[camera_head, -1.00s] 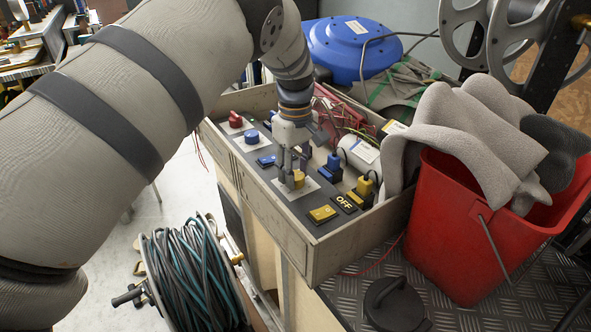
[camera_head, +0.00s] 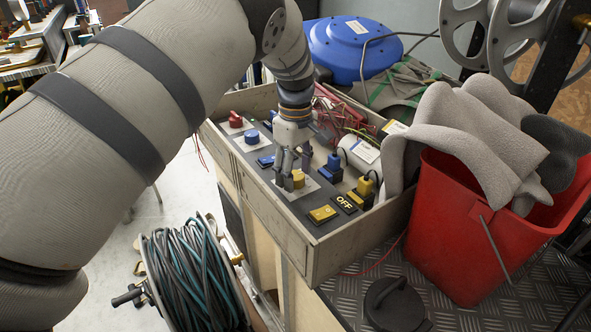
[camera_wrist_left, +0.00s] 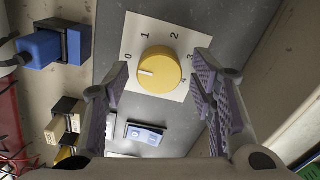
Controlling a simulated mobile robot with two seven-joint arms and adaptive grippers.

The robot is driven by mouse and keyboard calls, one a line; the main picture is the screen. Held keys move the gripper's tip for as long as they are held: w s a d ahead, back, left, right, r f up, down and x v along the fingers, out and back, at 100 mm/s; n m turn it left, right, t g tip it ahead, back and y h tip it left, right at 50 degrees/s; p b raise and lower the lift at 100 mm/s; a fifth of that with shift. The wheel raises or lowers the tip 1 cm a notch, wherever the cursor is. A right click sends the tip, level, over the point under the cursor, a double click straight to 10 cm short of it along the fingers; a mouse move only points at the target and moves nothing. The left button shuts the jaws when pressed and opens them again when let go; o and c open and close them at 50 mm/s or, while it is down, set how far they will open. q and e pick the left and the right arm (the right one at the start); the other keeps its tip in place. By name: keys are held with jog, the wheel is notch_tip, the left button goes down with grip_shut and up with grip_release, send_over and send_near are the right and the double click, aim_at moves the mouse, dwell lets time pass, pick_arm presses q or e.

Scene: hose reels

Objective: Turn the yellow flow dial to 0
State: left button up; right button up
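The yellow flow dial (camera_head: 299,180) sits on a white plate on the dark panel of a grey box. In the left wrist view the dial (camera_wrist_left: 160,71) shows a white mark on its left side, close to the printed 0 and slightly below it. The numbers 0 to 4 run around its top. My left gripper (camera_head: 292,178) is over the dial. Its fingers (camera_wrist_left: 158,88) are spread apart on either side of the dial, with gaps visible between them and it. My right gripper is not in view.
The panel also carries a red knob (camera_head: 235,119), a blue knob (camera_head: 252,137) and a yellow switch (camera_head: 322,214). Blue and yellow plugs (camera_head: 366,186) stand beside the panel. A red bucket (camera_head: 470,230) with grey cloth is at right; a hose reel (camera_head: 190,275) is below left.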

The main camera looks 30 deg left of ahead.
aim_at(295, 175)
pick_arm(q)
jog(key=shift+r, duration=0.1)
notch_tip(295, 175, up, 12)
dwell(0.5)
